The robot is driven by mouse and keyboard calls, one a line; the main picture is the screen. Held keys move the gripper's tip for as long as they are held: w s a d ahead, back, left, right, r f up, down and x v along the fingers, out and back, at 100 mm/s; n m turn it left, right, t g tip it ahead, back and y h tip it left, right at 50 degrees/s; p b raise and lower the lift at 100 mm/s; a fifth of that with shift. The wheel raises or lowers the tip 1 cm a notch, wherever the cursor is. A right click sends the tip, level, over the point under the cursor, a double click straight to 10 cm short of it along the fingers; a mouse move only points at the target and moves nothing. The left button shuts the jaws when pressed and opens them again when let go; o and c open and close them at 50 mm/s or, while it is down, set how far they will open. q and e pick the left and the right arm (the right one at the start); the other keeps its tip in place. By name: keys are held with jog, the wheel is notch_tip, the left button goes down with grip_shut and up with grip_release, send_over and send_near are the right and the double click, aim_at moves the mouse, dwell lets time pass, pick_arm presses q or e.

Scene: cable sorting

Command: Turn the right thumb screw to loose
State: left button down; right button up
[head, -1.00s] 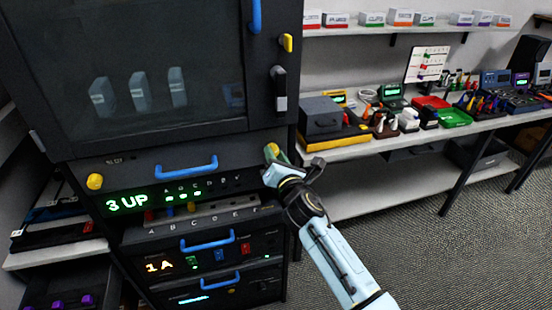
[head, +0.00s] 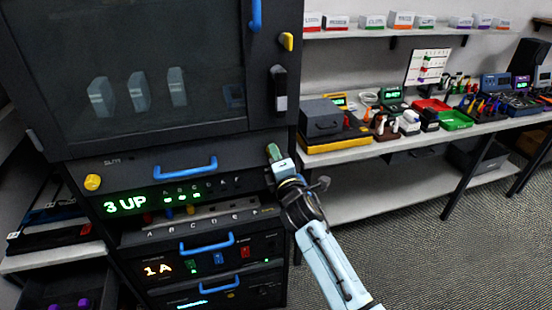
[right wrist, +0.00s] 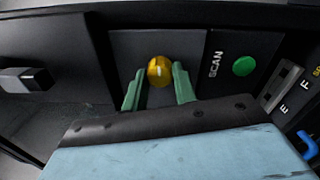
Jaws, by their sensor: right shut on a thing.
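The right thumb screw (right wrist: 160,70) is a round yellow knob with a pale mark on its face, on a dark panel. In the right wrist view it sits between the two green fingers of my right gripper (right wrist: 159,88), which is shut on it. In the head view my right gripper (head: 274,155) is at the right end of the panel below the glass door and hides this screw. The left thumb screw (head: 92,182) is yellow and stands at the panel's left end. My left gripper is not in view.
A blue handle (head: 186,168) sits on the panel between the screws. A green round button (right wrist: 244,66) marked SCAN is close beside the gripper. Below are a "3 UP" display (head: 126,204) and blue-handled drawers. A bench (head: 335,152) with tools stands at right.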

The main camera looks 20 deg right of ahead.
jog(key=shift+m, duration=0.3)
jog(key=o, duration=1)
jog(key=shift+c, duration=0.2)
jog(key=shift+s, duration=0.1)
jog(key=s, duration=1.3)
jog(key=shift+a+f, duration=0.3)
jog(key=shift+a, duration=0.05)
jog(key=shift+s+f, duration=0.1)
